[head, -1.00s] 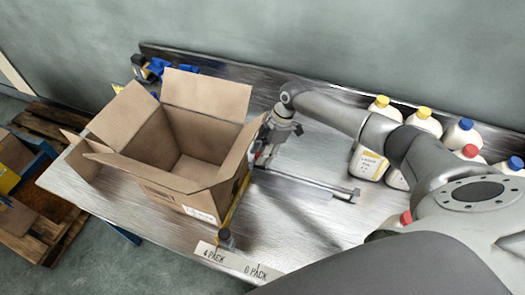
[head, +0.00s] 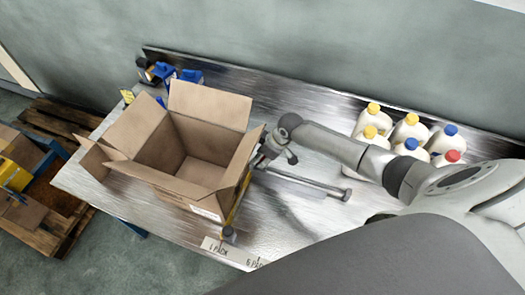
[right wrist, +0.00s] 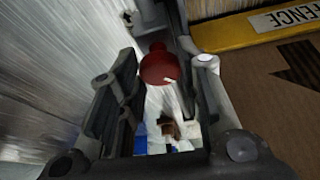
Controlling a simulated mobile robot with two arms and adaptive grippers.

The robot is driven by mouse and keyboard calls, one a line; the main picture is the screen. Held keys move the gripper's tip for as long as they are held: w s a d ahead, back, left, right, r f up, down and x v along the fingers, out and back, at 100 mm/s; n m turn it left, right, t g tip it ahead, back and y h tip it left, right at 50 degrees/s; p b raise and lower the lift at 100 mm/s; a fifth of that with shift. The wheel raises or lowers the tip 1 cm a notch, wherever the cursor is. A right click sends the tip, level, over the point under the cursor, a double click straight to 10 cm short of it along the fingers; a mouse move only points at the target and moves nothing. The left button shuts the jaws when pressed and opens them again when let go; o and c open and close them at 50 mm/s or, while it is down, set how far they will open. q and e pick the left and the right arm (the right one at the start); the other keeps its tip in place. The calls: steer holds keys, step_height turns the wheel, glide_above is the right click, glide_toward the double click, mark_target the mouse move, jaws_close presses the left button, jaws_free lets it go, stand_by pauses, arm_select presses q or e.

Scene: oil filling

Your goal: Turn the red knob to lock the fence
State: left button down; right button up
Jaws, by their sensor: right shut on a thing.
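The red knob (right wrist: 158,66) shows in the right wrist view, between the two fingers of my right gripper (right wrist: 163,60). The gripper is shut on it. In the head view my right gripper (head: 262,163) is low beside the right wall of the open cardboard box, and the knob is hidden or too small to make out. The fence (right wrist: 232,34) is a yellow strip with a "FENCE" label, along the cardboard in the wrist view. In the head view its yellow edge (head: 239,203) runs along the box's right side. My left gripper is not in view.
The open box (head: 180,185) stands on the metal table (head: 290,225). A metal bar (head: 310,183) lies to the right of the gripper. Several white bottles (head: 410,130) with coloured caps stand at the back right. Blue and yellow items (head: 185,78) are at the back left.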

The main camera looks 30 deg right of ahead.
steer(key=m+h, duration=0.1)
steer(key=m, duration=0.2)
steer(key=shift+a+r+t, duration=0.1)
steer(key=shift+a+t, duration=0.05)
steer(key=shift+t, duration=0.25)
steer(key=shift+w+m+h, duration=0.1)
steer(key=shift+m+h, duration=0.5)
steer(key=shift+m, duration=0.9)
steer(key=o, duration=0.9)
steer(key=shift+o, duration=0.5)
